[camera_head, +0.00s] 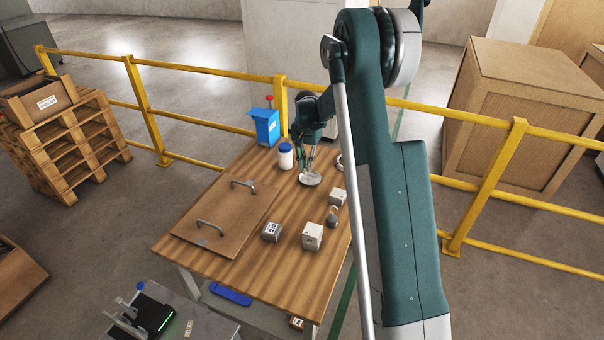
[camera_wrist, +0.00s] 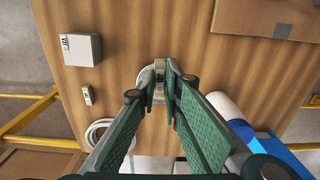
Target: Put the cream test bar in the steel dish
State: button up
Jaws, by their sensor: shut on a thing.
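My gripper (camera_wrist: 164,80) is shut on the cream test bar (camera_wrist: 160,66), a small pale block with a dark marking, pinched between the fingertips. The steel dish (camera_wrist: 147,88) is a pale round shape just behind the fingertips in the wrist view, partly hidden by them. In the head view the dish (camera_head: 311,180) lies near the far right part of the wooden table, and my gripper (camera_head: 308,163) points down over it. The bar is too small to make out there. I cannot tell whether the bar touches the dish.
A white bottle with a blue cap (camera_head: 285,158) and a blue box with a red knob (camera_head: 266,127) stand left of the dish. A brown board with two handles (camera_head: 225,214) covers the table's left. White cubes (camera_head: 312,237) and a grey block (camera_head: 271,231) sit nearer. A yellow rail runs behind.

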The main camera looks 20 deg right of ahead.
send_over(310, 179)
jog(key=shift+p, duration=0.35)
jog(key=shift+f, duration=0.15)
jog(key=shift+f+b, duration=1.5)
jog(key=shift+f, duration=3.25)
jog(key=o, duration=0.8)
jog(key=shift+r, duration=0.1)
jog(key=shift+r+p, duration=1.05)
jog(key=shift+r, duration=2.35)
